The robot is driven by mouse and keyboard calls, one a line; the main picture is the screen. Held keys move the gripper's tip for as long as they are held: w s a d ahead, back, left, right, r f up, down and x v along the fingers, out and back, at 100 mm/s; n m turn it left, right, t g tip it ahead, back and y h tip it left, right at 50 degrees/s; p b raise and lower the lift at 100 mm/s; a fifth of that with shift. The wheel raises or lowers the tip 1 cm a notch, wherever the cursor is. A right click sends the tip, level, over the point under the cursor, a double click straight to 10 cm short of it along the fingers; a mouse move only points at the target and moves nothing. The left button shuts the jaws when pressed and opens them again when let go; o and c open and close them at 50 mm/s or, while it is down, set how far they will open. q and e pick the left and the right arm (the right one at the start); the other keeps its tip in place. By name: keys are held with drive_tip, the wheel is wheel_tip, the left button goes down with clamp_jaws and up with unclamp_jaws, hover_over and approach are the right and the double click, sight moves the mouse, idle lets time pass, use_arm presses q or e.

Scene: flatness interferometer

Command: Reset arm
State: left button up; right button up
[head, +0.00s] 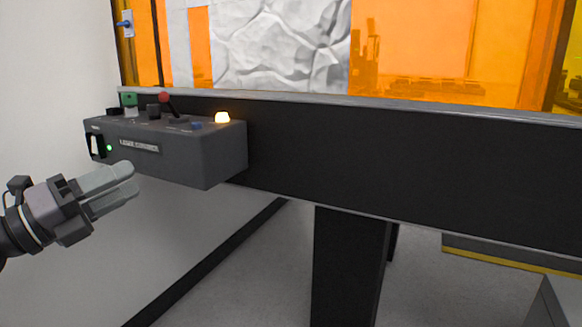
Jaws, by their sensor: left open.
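My left gripper (134,178) comes in from the left, below and in front of the grey control box (205,160). Its two pale fingers are a little apart, with nothing seen between them. The box is fixed to the front of the dark bench. The gripper appears apart from the box. My right gripper is not in view.
The dark bench front (400,165) runs across to the right, on a thick black leg (348,265). Orange panels (430,45) stand above it, around a crumpled silvery sheet (280,45). A white wall (55,80) is at left. A yellow-edged grey platform (520,258) is at lower right.

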use_arm(q)
drive_tip(key=s+d+f+n+g+y, duration=0.1)
drive_tip(key=s+d+f+n+y, duration=0.1)
drive_tip(key=s+d+f+n, duration=0.55)
drive_tip(key=s+d+f+n+y, duration=0.2)
drive_tip(key=d+f+n, duration=0.2)
drive_tip(key=f+n, duration=0.75)
drive_tip(key=s+d+f+n+g+y, duration=0.1)
drive_tip(key=s+d+f+n+y, duration=0.2)
drive_tip(key=s+d+f+n, duration=0.45)
drive_tip(key=s+a+r+n+g+y+p, duration=0.2)
drive_tip(key=a+r+p, duration=0.8)
drive_tip(key=p, duration=2.5)
wheel_tip(320, 180, up, 4)
drive_tip(key=shift+s+n+g+y, duration=0.4)
drive_tip(key=shift+s+n+y, duration=0.25)
drive_tip(key=shift+n+y, duration=0.35)
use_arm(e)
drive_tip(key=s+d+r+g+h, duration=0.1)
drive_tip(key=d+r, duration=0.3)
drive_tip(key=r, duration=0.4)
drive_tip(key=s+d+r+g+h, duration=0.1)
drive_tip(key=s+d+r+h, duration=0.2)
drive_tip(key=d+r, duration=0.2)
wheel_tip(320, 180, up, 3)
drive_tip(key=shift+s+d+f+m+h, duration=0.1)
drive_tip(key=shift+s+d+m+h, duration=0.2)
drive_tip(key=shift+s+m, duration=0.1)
use_arm(q)
drive_tip(key=shift+a, duration=0.1)
